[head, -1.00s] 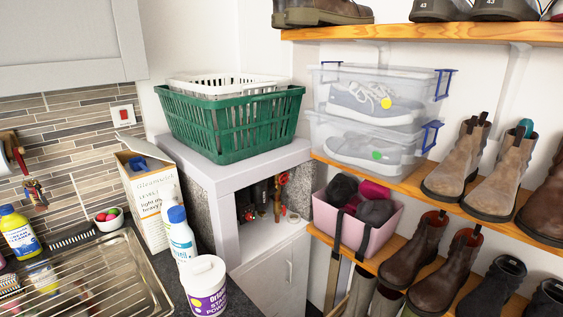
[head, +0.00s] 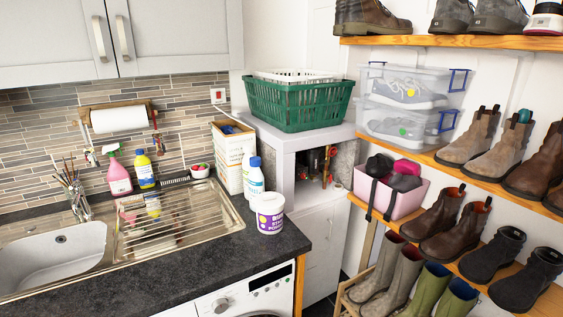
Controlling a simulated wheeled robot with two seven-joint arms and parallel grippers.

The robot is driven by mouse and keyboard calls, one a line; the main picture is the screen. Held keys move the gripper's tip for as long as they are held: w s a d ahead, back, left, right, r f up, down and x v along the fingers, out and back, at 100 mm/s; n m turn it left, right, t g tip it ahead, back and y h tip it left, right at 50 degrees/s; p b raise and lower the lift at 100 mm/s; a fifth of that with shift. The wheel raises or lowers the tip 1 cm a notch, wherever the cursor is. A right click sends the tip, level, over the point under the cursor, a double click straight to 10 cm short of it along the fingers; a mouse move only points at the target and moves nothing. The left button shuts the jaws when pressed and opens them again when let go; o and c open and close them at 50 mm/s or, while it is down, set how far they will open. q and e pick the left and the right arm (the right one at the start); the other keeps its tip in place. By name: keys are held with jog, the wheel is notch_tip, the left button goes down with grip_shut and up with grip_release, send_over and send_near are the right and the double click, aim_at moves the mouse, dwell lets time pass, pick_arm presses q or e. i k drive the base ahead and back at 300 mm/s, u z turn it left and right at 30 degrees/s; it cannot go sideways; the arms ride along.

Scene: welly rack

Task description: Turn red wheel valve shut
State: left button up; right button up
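In the head view, an open grey cupboard niche (head: 284,190) sits under the green basket. Copper pipes (head: 326,168) run up inside it, with small red parts near them. One red part (head: 302,174) low on the left of the niche may be the red wheel valve. It is too small and shaded to tell its shape or how far it is turned. Neither of my grippers is in view.
A green basket (head: 298,108) stands on the cupboard. A white tub (head: 269,213), a bottle (head: 255,178) and a box (head: 231,155) stand on the dark worktop (head: 200,262) left of it. A pink bin (head: 393,190) and boot shelves (head: 470,42) are at the right.

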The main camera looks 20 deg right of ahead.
aim_at(331, 150)
jog(key=z, duration=0.75)
jog(key=i, duration=0.6)
jog(key=z, duration=0.45)
